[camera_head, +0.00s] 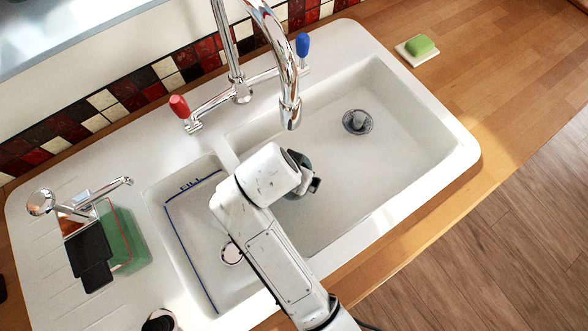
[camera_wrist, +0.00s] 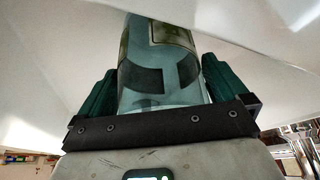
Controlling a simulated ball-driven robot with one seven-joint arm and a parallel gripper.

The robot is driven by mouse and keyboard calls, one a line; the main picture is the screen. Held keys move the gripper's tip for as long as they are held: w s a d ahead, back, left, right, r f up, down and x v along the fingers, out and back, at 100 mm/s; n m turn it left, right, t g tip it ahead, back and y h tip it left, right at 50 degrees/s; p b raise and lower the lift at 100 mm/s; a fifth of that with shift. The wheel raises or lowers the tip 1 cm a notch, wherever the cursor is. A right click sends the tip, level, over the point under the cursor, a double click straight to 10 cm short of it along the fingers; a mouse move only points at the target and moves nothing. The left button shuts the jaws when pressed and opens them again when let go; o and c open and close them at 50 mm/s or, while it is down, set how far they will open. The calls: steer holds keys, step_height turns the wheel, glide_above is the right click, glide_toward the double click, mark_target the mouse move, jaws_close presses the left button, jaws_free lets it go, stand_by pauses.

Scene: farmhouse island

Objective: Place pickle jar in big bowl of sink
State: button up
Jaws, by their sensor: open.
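The pickle jar (camera_wrist: 160,60), a greenish see-through glass with a darker label, stands between the two dark green fingers of my gripper (camera_wrist: 158,88) in the wrist view. The gripper is open around it. In the head view my gripper (camera_head: 305,181) is inside the big right bowl (camera_head: 405,135) of the white sink, near its left side. My arm hides most of the gripper there, and I cannot make out the jar clearly. Whether the jar rests on the bowl floor cannot be told.
The chrome faucet (camera_head: 289,90) arches close behind my arm, with a red handle (camera_head: 179,106) and a blue handle (camera_head: 302,44). The small bowl (camera_head: 188,215) is left. A green dispenser (camera_head: 127,240) stands on the drainboard. Green soap (camera_head: 420,45) lies at the back right.

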steer(key=v, duration=1.1)
steer(key=shift+a+r, duration=0.1)
steer(key=shift+r, duration=0.1)
steer(key=shift+s+r, duration=0.25)
steer(key=shift+r, duration=0.15)
